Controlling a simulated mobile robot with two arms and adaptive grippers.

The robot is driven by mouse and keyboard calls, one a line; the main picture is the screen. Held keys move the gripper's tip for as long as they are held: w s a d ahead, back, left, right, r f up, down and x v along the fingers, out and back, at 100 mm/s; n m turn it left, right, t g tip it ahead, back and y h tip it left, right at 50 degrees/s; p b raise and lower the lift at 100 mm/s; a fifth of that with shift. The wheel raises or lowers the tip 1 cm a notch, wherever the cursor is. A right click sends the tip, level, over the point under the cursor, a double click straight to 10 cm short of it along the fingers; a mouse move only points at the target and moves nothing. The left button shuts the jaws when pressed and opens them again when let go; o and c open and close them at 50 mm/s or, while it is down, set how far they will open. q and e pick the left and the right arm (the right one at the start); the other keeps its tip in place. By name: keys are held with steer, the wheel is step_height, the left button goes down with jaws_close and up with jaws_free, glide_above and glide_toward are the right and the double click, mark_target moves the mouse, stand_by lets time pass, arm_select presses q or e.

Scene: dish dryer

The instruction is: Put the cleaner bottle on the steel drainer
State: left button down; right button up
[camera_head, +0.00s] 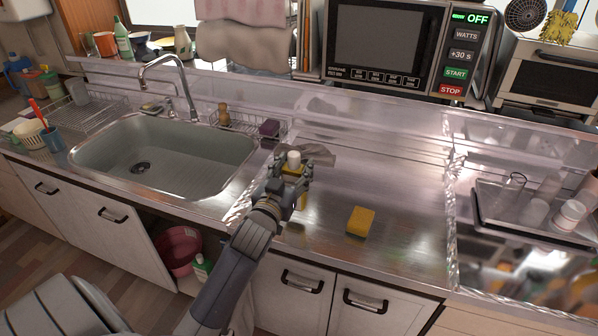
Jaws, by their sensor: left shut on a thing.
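The cleaner bottle (293,158) shows a white cap and a bit of yellow body between my gripper's fingers. My left gripper (292,178) is shut on it over the left part of the steel drainer (400,210), the flat shiny surface right of the sink. The bottle looks about upright. My right gripper is not in view.
A yellow sponge (361,221) lies on the steel. A grey cloth (318,154) lies just behind the gripper. The sink (165,155) is to the left, a tray of cups (490,215) to the right. A microwave (400,45) stands behind. The steel right of the gripper is mostly clear.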

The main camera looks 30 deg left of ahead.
arm_select(q)
steer(key=x, duration=0.2)
steer(key=shift+w+a+f, duration=0.1)
steer(key=shift+w, duration=0.3)
steer(key=shift+f, duration=1.7)
steer(key=shift+s+f, duration=0.1)
steer(key=shift+f, duration=0.1)
steer(key=c, duration=0.7)
jaws_free()
